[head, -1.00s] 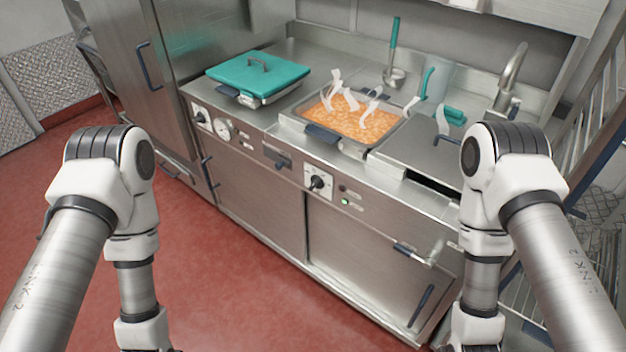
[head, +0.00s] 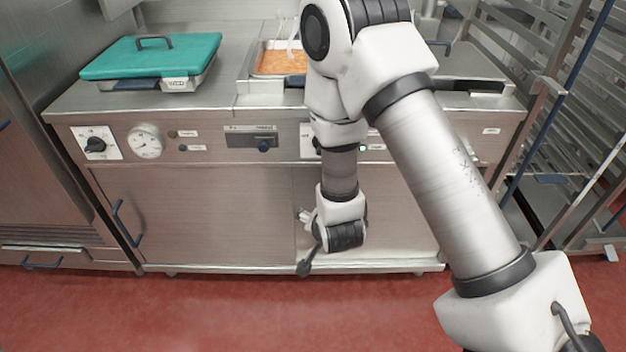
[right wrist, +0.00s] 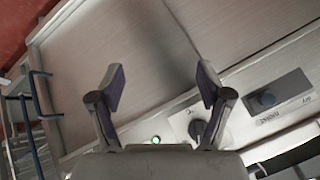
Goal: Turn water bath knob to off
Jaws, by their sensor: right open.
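A dark knob on a white plate (head: 307,142) sits on the counter front below the orange-filled pan, mostly hidden behind my right arm; a lit green lamp (head: 362,148) is beside it. The knob shows in the right wrist view (right wrist: 197,129), close to one finger. Another dark knob (head: 95,145) on a white plate is at the far left, beside a round gauge. The labels are too small to read, so I cannot tell which is the water bath knob. My right gripper (right wrist: 162,86) is open and empty before the cabinet front. My left gripper is out of view.
A teal-lidded pan (head: 150,58) stands on the counter at left. A pan of orange food (head: 278,62) is partly behind my arm. A blue-handled fitting (head: 264,143) is between the knobs. A metal rack (head: 560,120) stands at right. The red floor in front is clear.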

